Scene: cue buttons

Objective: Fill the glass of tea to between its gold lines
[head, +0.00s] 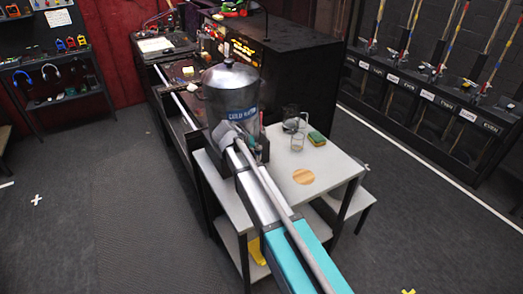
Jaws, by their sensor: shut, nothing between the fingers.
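A clear glass (298,142) stands on the light table (325,167), in front of a larger clear vessel (291,118). At this size I cannot make out tea, a liquid level or gold lines. A large metal dispenser with a blue label that seems to read cold water (229,95) stands at the table's back left. My arm reaches up from the bottom right, and my gripper (226,132) is at the dispenser's lower front, left of the glass. It is shut and empty. The arm hides the dispenser's lower part, and I cannot tell whether they touch.
A green and yellow sponge (316,138) lies right of the glass. A round wooden coaster (303,177) lies bare near the table's front. A dark holder (262,148) stands beside the dispenser. A black cabinet (300,75) stands behind. The table's right side is clear.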

